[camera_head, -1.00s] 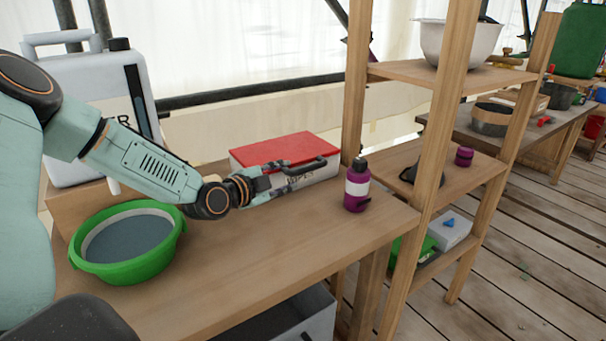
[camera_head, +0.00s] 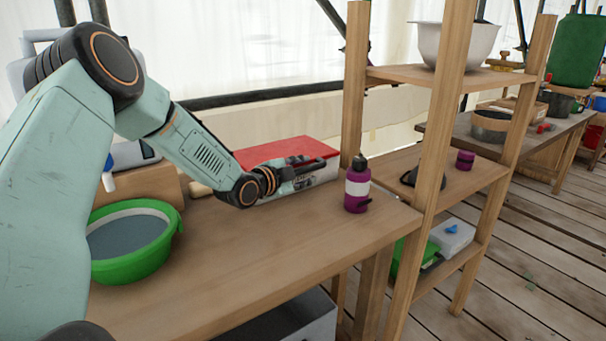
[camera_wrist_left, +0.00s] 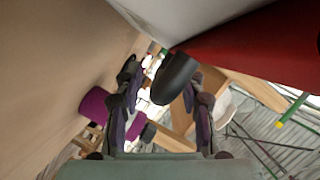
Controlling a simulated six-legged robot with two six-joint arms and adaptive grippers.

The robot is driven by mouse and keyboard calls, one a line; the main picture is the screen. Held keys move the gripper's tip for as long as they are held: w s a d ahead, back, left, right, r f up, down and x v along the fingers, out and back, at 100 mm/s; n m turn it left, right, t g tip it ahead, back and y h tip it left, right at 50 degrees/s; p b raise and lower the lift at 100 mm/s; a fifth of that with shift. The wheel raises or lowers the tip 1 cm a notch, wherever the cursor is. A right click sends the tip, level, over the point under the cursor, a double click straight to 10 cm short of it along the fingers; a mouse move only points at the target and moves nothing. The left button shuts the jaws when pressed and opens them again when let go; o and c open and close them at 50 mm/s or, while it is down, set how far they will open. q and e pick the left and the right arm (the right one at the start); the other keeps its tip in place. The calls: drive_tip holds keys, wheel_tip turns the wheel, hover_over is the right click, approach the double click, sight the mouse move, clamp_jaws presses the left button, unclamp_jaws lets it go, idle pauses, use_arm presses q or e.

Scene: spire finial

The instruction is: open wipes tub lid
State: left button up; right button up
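The wipes tub is a white box (camera_head: 322,176) with a red lid (camera_head: 290,150), standing at the back of the wooden bench. The lid lies flat and closed. A black handle (camera_wrist_left: 176,78) juts from the tub's front. My left gripper (camera_head: 303,172) is at the tub's front and hides part of the wall and lettering. In the left wrist view, its two fingers (camera_wrist_left: 163,98) are spread, with the handle's end between their tips. A gap shows on the left of the handle; I cannot tell whether the right finger touches it. My right gripper is not in view.
A purple bottle (camera_head: 357,188) stands just right of the tub. A green basin (camera_head: 130,262) sits at the bench's left. A wooden shelf (camera_head: 400,72) with a white bowl (camera_head: 455,45) rises at the right. The bench front (camera_head: 285,245) is clear.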

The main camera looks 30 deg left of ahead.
use_arm(q)
drive_tip(key=shift+d+r, duration=0.1)
drive_tip(key=shift+c, duration=1.2)
clamp_jaws()
